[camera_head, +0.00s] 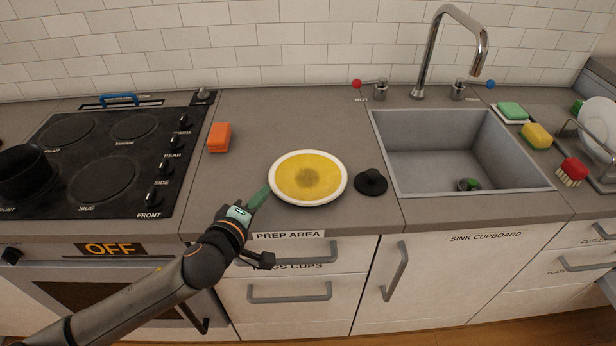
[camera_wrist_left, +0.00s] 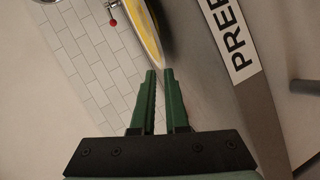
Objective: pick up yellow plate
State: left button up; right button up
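My left gripper (camera_head: 266,189) reaches in at the plate's left front edge. In the left wrist view its green fingers (camera_wrist_left: 160,72) stand a little apart, with their tips close to the plate's rim. I cannot tell whether they touch it. My right gripper is not in view.
A black round lid (camera_head: 371,182) lies close right of the plate. An orange sponge (camera_head: 219,137) is at the back left. The stove (camera_head: 100,160) is at left, the sink (camera_head: 440,150) at right. The counter behind the plate is clear.

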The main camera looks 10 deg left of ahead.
aim_at(274, 182)
pick_arm(q)
jog(key=shift+p+x, duration=0.35)
jog(key=shift+x, duration=2.05)
jog(key=shift+f, duration=0.1)
grip_shut()
